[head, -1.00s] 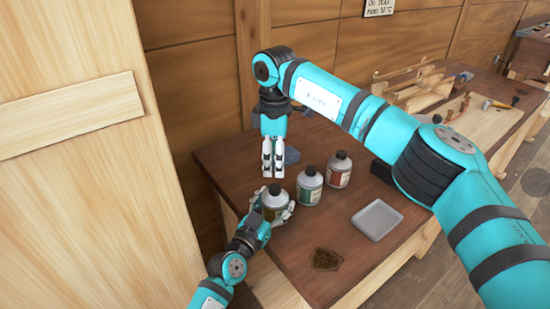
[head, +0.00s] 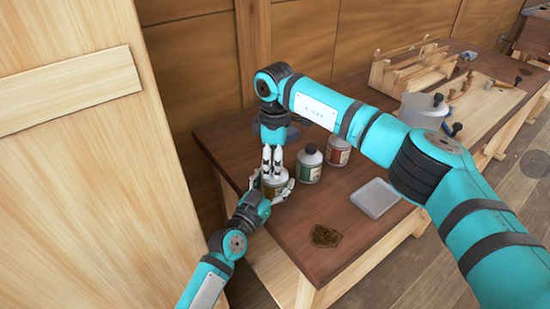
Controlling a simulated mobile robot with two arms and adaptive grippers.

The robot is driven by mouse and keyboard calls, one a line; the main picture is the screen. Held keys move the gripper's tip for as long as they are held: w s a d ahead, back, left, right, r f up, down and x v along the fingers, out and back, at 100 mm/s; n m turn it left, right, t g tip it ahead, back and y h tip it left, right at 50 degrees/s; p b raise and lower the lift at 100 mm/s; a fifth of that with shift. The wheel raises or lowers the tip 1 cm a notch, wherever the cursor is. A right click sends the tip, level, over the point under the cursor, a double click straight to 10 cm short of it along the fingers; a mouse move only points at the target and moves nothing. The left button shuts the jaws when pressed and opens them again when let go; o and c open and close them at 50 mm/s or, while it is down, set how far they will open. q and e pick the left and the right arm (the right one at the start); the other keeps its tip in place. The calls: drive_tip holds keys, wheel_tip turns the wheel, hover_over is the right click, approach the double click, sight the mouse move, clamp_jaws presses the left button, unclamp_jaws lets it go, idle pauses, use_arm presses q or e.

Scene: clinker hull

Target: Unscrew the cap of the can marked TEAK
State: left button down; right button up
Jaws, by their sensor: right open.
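Three grey cans with dark caps stand in a row on the brown bench. The left can (head: 274,187) has an olive label, the middle can (head: 309,168) a green one and the right can (head: 338,152) a red one. I cannot read which says TEAK. My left gripper (head: 271,194) has its fingers around the body of the left can from the front, shut on it. My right gripper (head: 272,171) points straight down over this can, open, its fingertips at the cap. The fingers hide the cap, so I cannot tell if they touch it.
A grey square tray (head: 376,198) lies right of the cans. A dark brown patch (head: 325,235) is near the bench's front edge. A wooden rack (head: 405,75) and a grey pot (head: 423,108) stand farther right. A pale wooden panel (head: 85,180) rises at left.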

use_arm(q)
drive_tip(key=shift+f, duration=0.1)
use_arm(e)
clamp_jaws()
drive_tip(key=n, duration=1.2)
drive_tip(key=shift+a+r+n, duration=0.1)
drive_tip(key=shift+n, duration=0.2)
drive_tip(key=n, duration=3.6)
drive_tip(key=shift+r, duration=0.1)
drive_tip(key=n, duration=0.5)
drive_tip(key=shift+r, duration=0.2)
